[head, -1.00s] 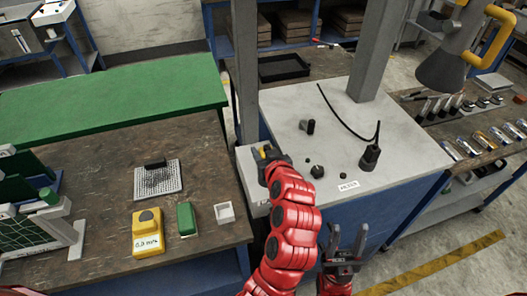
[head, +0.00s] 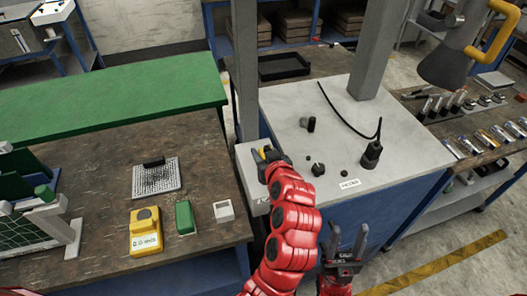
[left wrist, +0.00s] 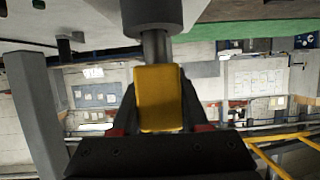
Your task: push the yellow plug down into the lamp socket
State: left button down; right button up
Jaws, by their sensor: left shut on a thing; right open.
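The yellow plug (left wrist: 159,98) is held between the fingers of my left gripper (left wrist: 158,118) in the left wrist view. A grey metal shaft runs from the plug to a dark round part (left wrist: 152,14), which looks like the socket; how deep the shaft sits in it I cannot tell. In the head view my left gripper (head: 265,155) is at the left end of the pale worktop and mostly hides the plug, with a small bit of yellow showing. My right gripper (head: 345,243) is open and empty, in front of the worktop.
The pale worktop (head: 300,105) carries a black socket-like piece with a cable (head: 371,153), a small black cylinder (head: 308,124) and knobs. A grey post (head: 245,80) stands close behind my left gripper. A yellow meter (head: 145,231) and green block (head: 185,217) lie on the left table.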

pick_arm(q)
jog(key=shift+f+b, duration=1.1)
jog(key=shift+f, duration=0.1)
jog(key=shift+c, duration=1.6)
grip_release()
jog(key=b+v, duration=0.3)
jog(key=v, duration=1.4)
jog(key=shift+s+r, duration=0.2)
jog(key=shift+w, duration=0.1)
